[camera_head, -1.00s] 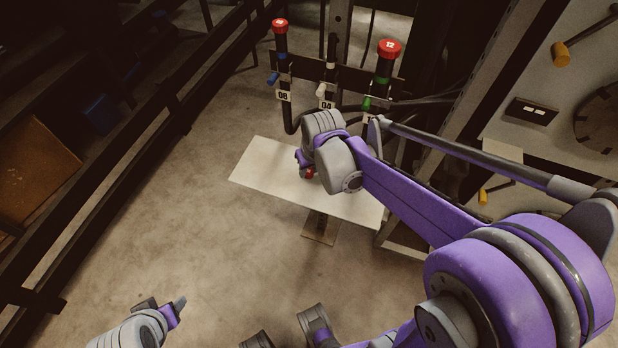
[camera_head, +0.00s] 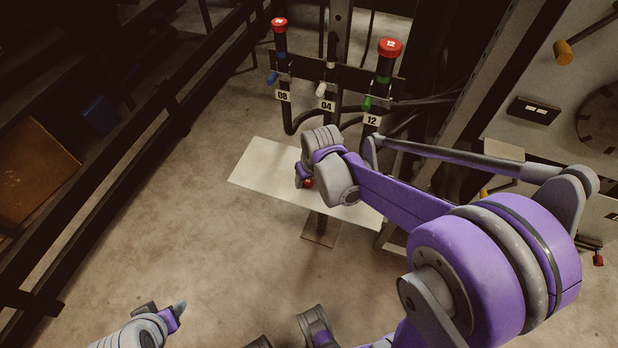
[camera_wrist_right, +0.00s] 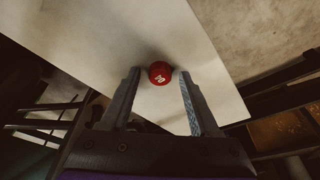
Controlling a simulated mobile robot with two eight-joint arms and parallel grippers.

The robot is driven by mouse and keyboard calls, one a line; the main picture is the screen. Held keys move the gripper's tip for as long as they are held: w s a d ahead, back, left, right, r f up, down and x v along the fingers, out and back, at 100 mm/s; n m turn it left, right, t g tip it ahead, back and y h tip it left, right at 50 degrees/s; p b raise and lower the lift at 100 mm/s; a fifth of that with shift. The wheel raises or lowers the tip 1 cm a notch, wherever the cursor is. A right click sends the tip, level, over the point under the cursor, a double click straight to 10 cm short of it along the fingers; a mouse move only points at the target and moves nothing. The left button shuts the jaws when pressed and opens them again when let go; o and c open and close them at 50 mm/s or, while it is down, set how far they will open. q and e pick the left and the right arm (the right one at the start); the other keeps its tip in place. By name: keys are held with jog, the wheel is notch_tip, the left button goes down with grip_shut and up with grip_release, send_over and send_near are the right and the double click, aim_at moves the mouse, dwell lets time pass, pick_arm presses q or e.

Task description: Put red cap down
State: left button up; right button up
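The red cap (camera_wrist_right: 160,73) with a white mark on its top is at the white table board (camera_wrist_right: 90,60), between and just beyond my right fingertips in the right wrist view. My right gripper (camera_wrist_right: 159,72) is open, with a visible gap on each side of the cap. In the head view the cap (camera_head: 308,183) shows as a small red patch beside my right gripper (camera_head: 303,175), over the white board (camera_head: 262,165). My left gripper (camera_head: 164,307) is low at the left, open and empty, away from the board.
Behind the board is a rack with several hoses labelled 08, 04 and 12. Hose 08 (camera_head: 281,45) and hose 12 (camera_head: 386,68) wear red caps; hose 04 (camera_head: 330,60) shows none. A dark rail (camera_head: 170,95) runs along the left. The floor in front is clear.

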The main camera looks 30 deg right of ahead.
jog(key=shift+r, duration=0.3)
jog(key=p+v, duration=0.2)
jog(key=v, duration=0.9)
jog(key=s+a+f+t, duration=0.1)
jog(key=s+a+f, duration=0.1)
jog(key=s, duration=0.4)
jog(key=s+a+f, duration=0.1)
jog(key=s+a, duration=0.3)
jog(key=s, duration=0.3)
jog(key=shift+f+n+t, duration=0.4)
jog(key=shift+a, duration=0.1)
